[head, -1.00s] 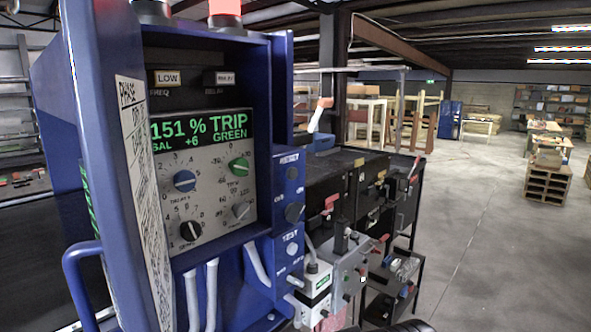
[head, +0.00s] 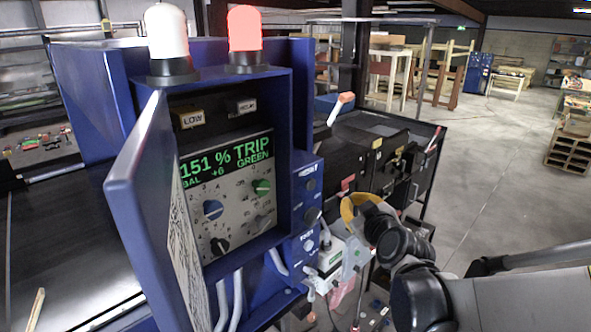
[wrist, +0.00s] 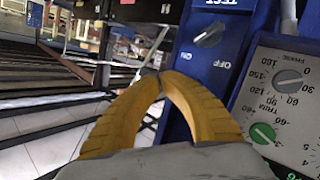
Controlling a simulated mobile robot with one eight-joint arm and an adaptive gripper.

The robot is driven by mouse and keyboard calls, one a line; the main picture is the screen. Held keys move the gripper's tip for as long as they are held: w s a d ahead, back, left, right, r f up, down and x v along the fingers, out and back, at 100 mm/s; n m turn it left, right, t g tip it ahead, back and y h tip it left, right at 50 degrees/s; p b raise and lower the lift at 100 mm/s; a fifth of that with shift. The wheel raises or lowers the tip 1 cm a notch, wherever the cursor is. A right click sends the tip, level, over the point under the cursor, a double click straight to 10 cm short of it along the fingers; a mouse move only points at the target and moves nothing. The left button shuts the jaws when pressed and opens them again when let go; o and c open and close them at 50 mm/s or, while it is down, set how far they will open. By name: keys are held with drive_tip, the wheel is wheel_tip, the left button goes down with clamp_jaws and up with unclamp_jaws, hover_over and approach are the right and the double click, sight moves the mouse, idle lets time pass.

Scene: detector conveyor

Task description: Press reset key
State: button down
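The blue side panel (head: 305,205) of the detector cabinet carries a label that looks like RESET at its top, with a small dark round control (head: 310,184) below it. A dark knob (head: 312,216) and a TEST label are lower. In the wrist view the panel is upside down, with a grey knob (wrist: 210,35) and OFF and ON markings. My gripper (head: 347,212) is right of the panel in the head view. Its yellow fingers (wrist: 160,82) meet at the tips, empty, in front of the panel's edge. The reset control is not clear in the wrist view; the fingers cover part of the panel.
The display (head: 226,160) reads 151 % TRIP. An open blue door (head: 140,195) stands left of the dial panel (wrist: 275,100). White (head: 167,40) and red (head: 245,38) lamps are on top. A small white box (head: 330,258) and black drawers (head: 385,160) stand at the right.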

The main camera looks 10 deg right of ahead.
sight(310, 184)
idle(0.3)
drive_tip(key=w+a, duration=0.5)
drive_tip(key=w, duration=0.2)
drive_tip(key=shift+a+b, duration=0.15)
drive_tip(key=shift+b, duration=0.3)
drive_tip(key=shift+w, duration=0.15)
idle(1.2)
drive_tip(key=shift+w+a, duration=0.25)
drive_tip(key=shift+w+a+b, duration=0.25)
drive_tip(key=shift+w+b, duration=0.15)
idle(0.7)
drive_tip(key=shift+s, duration=0.1)
drive_tip(key=shift+s+d, duration=0.55)
drive_tip(key=shift+s, duration=0.15)
